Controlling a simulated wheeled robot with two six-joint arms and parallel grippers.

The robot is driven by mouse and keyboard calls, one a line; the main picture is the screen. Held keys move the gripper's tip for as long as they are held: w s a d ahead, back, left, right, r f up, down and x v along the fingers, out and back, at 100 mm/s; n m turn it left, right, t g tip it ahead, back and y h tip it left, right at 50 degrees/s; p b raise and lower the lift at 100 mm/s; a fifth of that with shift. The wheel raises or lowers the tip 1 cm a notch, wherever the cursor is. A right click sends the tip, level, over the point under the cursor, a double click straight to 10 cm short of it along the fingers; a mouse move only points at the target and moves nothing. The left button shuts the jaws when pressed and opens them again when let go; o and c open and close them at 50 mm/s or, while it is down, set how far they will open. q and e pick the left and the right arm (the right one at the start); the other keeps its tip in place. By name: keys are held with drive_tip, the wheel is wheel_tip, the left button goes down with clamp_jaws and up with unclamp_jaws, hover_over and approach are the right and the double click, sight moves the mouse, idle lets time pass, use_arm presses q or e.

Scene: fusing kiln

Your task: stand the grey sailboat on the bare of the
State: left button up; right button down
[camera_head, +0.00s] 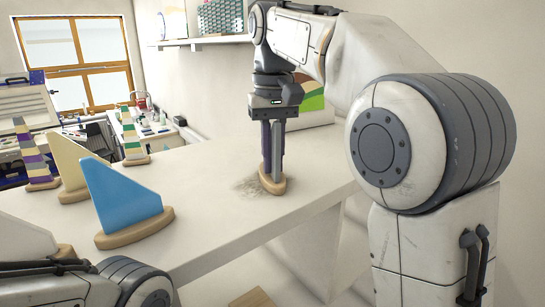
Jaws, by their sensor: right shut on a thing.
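My right gripper (272,122) points down over the white worktop (210,180) and is shut on a narrow sailboat with an oval wooden base (272,186). The sail is mostly hidden by the fingers; a purple-grey strip shows beside them, so its full colour is hard to tell. The sailboat is upright, its base at or just above the worktop, beside a speckled grey patch (246,188). My left arm comes in at the bottom left; its gripper is out of view.
A blue sailboat (118,195), a cream one (70,160), a purple-and-yellow striped one (32,155) and a green-and-white striped one (130,137) stand at the left. A colourful panel (312,102) is behind my right gripper. The worktop's front edge runs diagonally; its middle is clear.

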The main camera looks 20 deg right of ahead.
drive_tip(key=shift+f, duration=0.15)
drive_tip(key=c, duration=0.8)
unclamp_jaws()
drive_tip(key=shift+w+r, duration=0.1)
drive_tip(key=shift+r, duration=0.3)
wheel_tip(320, 180, up, 9)
drive_tip(key=p, duration=0.4)
drive_tip(key=shift+f, duration=0.1)
drive_tip(key=shift+r+p, duration=0.45)
drive_tip(key=shift+r, duration=0.05)
